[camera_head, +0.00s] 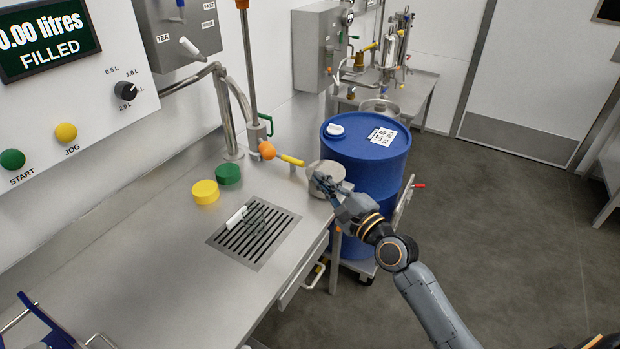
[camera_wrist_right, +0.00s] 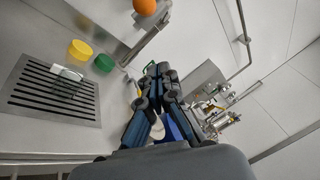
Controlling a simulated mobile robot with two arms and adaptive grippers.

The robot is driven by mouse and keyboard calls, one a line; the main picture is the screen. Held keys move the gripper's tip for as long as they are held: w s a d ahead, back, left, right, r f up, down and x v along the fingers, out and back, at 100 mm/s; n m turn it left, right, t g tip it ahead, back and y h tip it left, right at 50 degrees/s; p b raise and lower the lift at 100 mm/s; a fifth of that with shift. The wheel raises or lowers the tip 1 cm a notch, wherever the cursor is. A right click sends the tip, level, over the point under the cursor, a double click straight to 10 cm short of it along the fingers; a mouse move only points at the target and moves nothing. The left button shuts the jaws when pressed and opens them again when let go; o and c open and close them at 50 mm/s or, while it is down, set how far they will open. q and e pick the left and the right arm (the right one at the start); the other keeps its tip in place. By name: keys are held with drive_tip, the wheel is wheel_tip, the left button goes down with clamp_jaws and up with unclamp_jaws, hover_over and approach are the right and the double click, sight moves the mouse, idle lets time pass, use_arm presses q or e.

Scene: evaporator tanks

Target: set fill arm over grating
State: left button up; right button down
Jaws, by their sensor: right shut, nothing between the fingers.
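The metal grating (camera_head: 255,237) is set into the steel counter and also shows in the wrist view (camera_wrist_right: 50,92). A clear vessel with a white part (camera_head: 236,217) is on it. What looks like the fill arm is a steel vertical pipe (camera_head: 250,70) with a green lever, an orange ball (camera_head: 267,150) and a yellow grip (camera_head: 292,160). Its lower end is beyond the grating, to the upper right, not over it. My right gripper (camera_head: 318,180) is shut and empty, right of the yellow grip, over a round steel item (camera_head: 331,172). I cannot tell whether it touches either. My left gripper is out of view.
Yellow (camera_head: 205,192) and green (camera_head: 228,174) round caps sit behind the grating. A blue drum (camera_head: 365,165) stands beyond the counter's right end. A bent steel pipe (camera_head: 222,110) rises behind the caps. The counter left of the grating is mostly clear.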

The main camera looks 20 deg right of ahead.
use_arm(q)
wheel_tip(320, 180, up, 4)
drive_tip(key=p, duration=0.3)
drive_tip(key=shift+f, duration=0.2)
use_arm(e)
drive_tip(key=w+a+r, duration=0.2)
drive_tip(key=w+a, duration=0.3)
drive_tip(key=w, duration=0.2)
drive_tip(key=shift+w+a+r, duration=0.3)
drive_tip(key=shift+a, duration=0.05)
